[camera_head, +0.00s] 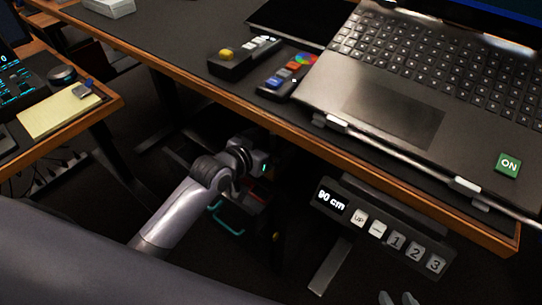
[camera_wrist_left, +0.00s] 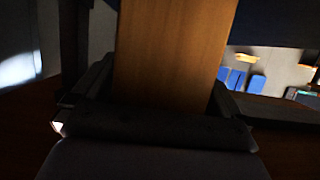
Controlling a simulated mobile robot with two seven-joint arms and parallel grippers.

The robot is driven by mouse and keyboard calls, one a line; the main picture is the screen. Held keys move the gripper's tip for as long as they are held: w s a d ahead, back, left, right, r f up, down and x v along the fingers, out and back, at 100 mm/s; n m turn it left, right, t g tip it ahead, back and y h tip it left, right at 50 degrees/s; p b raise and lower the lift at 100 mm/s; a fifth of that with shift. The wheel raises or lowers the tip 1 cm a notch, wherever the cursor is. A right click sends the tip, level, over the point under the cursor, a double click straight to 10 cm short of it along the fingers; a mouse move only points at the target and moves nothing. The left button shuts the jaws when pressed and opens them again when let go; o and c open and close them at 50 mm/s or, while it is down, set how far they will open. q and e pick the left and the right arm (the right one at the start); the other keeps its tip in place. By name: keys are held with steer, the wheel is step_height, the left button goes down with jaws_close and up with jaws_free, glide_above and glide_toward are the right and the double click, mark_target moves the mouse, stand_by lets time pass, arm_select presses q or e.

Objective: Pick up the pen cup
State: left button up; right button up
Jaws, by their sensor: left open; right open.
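I do not see a pen cup in either view. My left gripper (camera_head: 262,163) is at the desk's front edge in the head view, low and partly lost in the dark there. In the left wrist view my left gripper (camera_wrist_left: 158,95) is open, with dark fingers at either side. A brown wood-coloured surface fills the view between them; I cannot tell whether they touch it. Two pale fingertips of my right gripper (camera_head: 398,298) show apart at the bottom edge of the head view, with nothing seen between them.
The dark desk (camera_head: 170,38) has a wooden front edge. A laptop (camera_head: 390,105), a button box (camera_head: 240,58) and a coloured control box (camera_head: 287,75) stand on it. A height control panel (camera_head: 385,228) reading 90 cm hangs below. A yellow notepad (camera_head: 58,110) lies on the left desk.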

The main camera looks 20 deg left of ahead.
arm_select(q)
steer(key=shift+w, duration=0.1)
steer(key=c, duration=1)
steer(key=shift+o, duration=0.2)
steer(key=shift+r, duration=0.15)
